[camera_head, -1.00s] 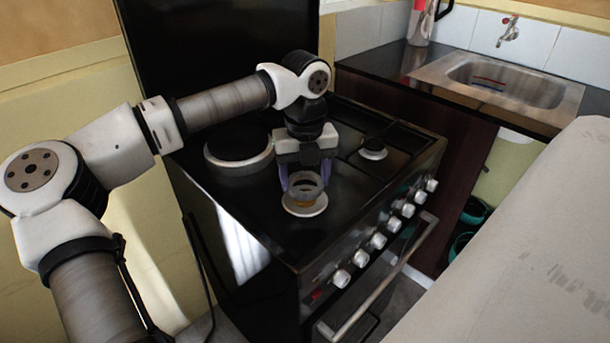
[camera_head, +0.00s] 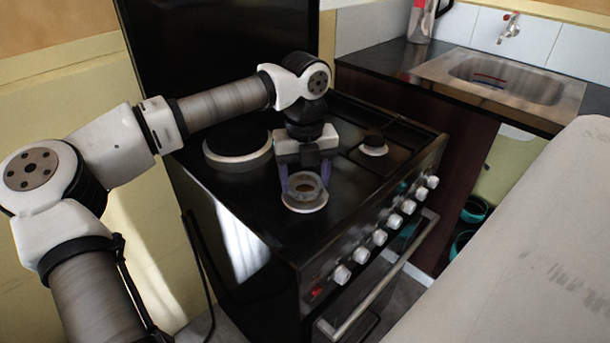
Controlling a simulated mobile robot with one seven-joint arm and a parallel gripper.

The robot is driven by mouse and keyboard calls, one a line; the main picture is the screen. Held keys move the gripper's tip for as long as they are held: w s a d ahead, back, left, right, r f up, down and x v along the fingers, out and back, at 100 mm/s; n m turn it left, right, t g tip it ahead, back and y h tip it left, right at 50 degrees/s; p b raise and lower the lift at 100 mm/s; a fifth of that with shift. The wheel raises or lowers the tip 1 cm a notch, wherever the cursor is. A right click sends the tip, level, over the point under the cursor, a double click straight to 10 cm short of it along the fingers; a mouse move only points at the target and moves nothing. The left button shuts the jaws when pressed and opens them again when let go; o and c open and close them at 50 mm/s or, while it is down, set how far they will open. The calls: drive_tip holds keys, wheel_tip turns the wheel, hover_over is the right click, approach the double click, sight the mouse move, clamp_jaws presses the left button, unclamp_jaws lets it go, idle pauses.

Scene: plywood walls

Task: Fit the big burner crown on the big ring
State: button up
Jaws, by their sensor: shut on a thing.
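The big burner crown (camera_head: 306,192) is a grey, open metal ring between the two purple fingers of my gripper (camera_head: 305,181). My gripper is shut on it and points down over the front of the hob. The big ring (camera_head: 304,207) is the pale round base on the black hob directly under the crown. The crown looks roughly level and sits at or very slightly above the ring. I cannot tell whether it is fully seated. The crown hides most of the ring's middle.
A large burner with a black cap (camera_head: 238,146) stands at the hob's back left. A small burner (camera_head: 373,146) is to the right. Knobs (camera_head: 379,238) line the stove's front. A sink (camera_head: 505,80) is at the back right.

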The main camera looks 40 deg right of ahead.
drive_tip(key=shift+f+b, duration=0.7)
drive_tip(key=shift+f, duration=0.15)
drive_tip(key=o, duration=1.1)
drive_tip(key=shift+r, duration=0.1)
wheel_tip(320, 180, up, 14)
drive_tip(key=shift+f, duration=0.15)
